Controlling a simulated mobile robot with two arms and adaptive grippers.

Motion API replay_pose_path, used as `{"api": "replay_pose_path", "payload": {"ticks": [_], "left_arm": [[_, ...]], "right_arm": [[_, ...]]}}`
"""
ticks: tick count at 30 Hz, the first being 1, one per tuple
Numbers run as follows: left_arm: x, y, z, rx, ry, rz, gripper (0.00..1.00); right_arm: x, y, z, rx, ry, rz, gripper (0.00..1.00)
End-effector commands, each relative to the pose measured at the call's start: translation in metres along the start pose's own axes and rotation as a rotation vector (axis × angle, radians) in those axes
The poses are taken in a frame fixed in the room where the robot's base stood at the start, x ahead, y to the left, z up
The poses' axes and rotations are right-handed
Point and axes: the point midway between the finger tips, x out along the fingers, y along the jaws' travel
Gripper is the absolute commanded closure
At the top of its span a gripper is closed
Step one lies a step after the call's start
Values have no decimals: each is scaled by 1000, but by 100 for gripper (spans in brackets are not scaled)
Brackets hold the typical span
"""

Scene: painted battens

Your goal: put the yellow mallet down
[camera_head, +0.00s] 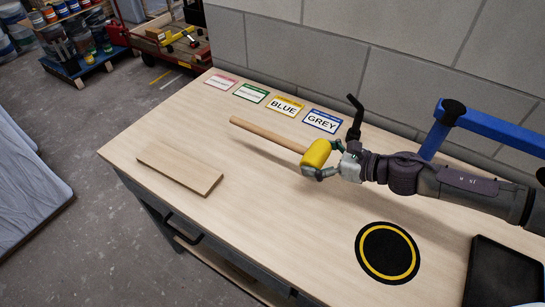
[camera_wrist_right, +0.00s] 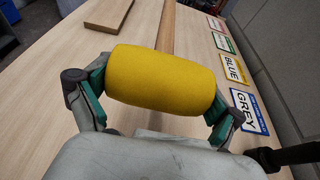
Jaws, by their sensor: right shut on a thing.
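The yellow mallet (camera_head: 316,153) has a yellow head and a long wooden handle pointing to the back left in the head view. My right gripper (camera_head: 325,161) is shut on its head, one finger on each side. The yellow head fills the middle of the right wrist view (camera_wrist_right: 162,80), between the gripper's fingers (camera_wrist_right: 155,92). The handle runs away from the head over the workbench (camera_head: 240,220). I cannot tell whether the mallet touches the bench top. My left gripper does not show.
A wooden board (camera_head: 180,168) lies at the bench's left. A black disc with a yellow ring (camera_head: 387,253) lies at the front right, beside a black tray (camera_head: 505,275). The bench middle is clear.

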Motion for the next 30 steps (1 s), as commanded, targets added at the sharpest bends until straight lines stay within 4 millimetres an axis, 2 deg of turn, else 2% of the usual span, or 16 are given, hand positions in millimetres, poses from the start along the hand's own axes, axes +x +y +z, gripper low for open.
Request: {"api": "replay_pose_path", "payload": {"ticks": [1,6,11,16,24,30], "left_arm": [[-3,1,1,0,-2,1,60],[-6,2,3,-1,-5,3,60],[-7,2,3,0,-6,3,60],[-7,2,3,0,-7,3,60],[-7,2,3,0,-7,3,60],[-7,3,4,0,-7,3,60]], "right_arm": [[15,1,1,2,-4,2,62],[58,-1,-9,1,-4,1,62],[84,-2,-15,0,-3,-1,62],[94,-2,-22,1,-1,-1,62],[105,-2,-54,2,-2,-2,62],[105,-3,-55,0,-4,-1,62]]}}
